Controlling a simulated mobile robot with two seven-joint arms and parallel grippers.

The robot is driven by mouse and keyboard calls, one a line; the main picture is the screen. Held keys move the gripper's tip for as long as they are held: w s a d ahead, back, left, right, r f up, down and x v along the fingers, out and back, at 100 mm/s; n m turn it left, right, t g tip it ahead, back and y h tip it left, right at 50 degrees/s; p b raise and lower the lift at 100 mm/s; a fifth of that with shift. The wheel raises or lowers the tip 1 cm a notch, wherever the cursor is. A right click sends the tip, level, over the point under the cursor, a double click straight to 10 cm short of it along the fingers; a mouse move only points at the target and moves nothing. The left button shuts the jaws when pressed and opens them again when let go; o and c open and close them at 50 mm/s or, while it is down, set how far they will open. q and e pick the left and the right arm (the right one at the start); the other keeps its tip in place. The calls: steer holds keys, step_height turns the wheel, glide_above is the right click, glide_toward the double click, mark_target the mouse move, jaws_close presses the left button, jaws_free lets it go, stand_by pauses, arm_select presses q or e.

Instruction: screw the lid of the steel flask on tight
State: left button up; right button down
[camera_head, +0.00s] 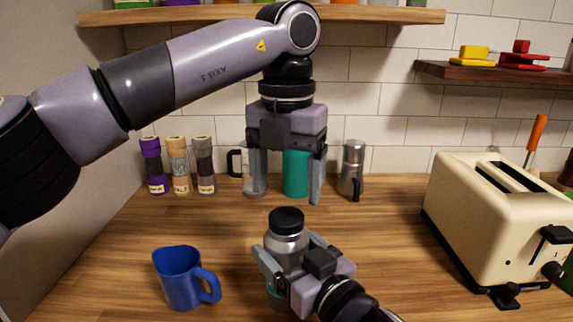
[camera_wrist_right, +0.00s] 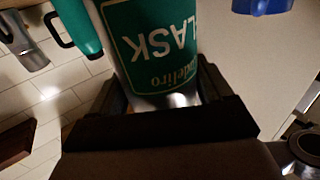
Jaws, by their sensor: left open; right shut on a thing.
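The steel flask (camera_head: 287,246) stands upright on the wooden counter, with its black lid (camera_head: 286,220) resting on top. How tightly the lid sits cannot be told. My right gripper (camera_head: 290,258) is shut around the flask's body from the front right. In the right wrist view, the flask's green label (camera_wrist_right: 155,40) fills the space between the jaws; the lid is out of that view. My left gripper (camera_head: 286,193) points down, open and empty, above and apart from the lid.
A blue mug (camera_head: 180,279) stands left of the flask. A cream toaster (camera_head: 478,235) stands at the right. A shelf (camera_head: 370,15) hangs above.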

mark_target(286, 215)
arm_select(q)
step_height(286, 215, down, 6)
steer(key=shift+r, duration=0.1)
stand_by(0.4)
steer(key=c, duration=1.1)
steer(key=shift+o, duration=0.2)
steer(key=shift+m, duration=1.2)
steer(key=o, duration=1.2)
steer(key=shift+o, duration=0.2)
steer(key=shift+r, duration=0.1)
step_height(286, 215, up, 12)
